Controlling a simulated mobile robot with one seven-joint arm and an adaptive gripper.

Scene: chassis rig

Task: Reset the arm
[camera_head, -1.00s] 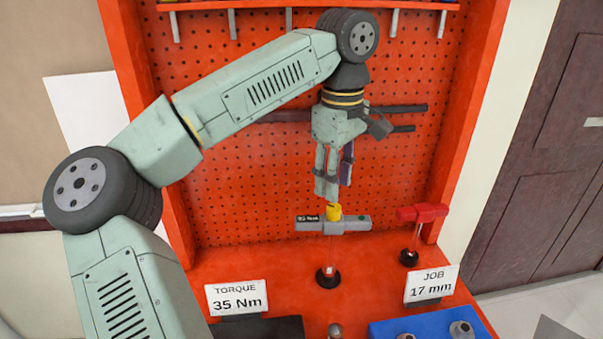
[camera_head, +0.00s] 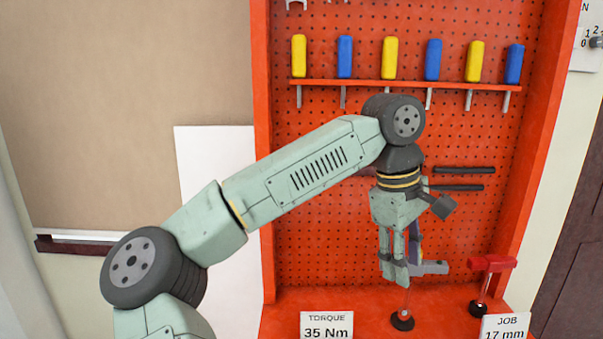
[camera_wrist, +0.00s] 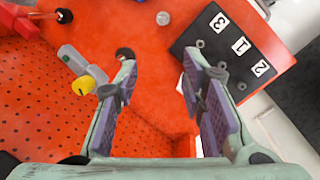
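My gripper (camera_head: 400,270) hangs pointing down in front of the orange pegboard, at the end of my bent arm. In the wrist view its two fingers stand well apart with nothing between them (camera_wrist: 158,85). A grey tool (camera_head: 435,267) on a thin stand is partly hidden behind the fingers in the head view. In the wrist view this grey tool (camera_wrist: 92,74) with a yellow knob (camera_wrist: 82,86) lies left of the left finger, and I cannot tell if they touch.
A red tool (camera_head: 492,263) stands to the right. Signs read TORQUE 35 Nm (camera_head: 326,326) and JOB 17 mm (camera_head: 504,328). A dark numbered board (camera_wrist: 222,58) lies right in the wrist view.

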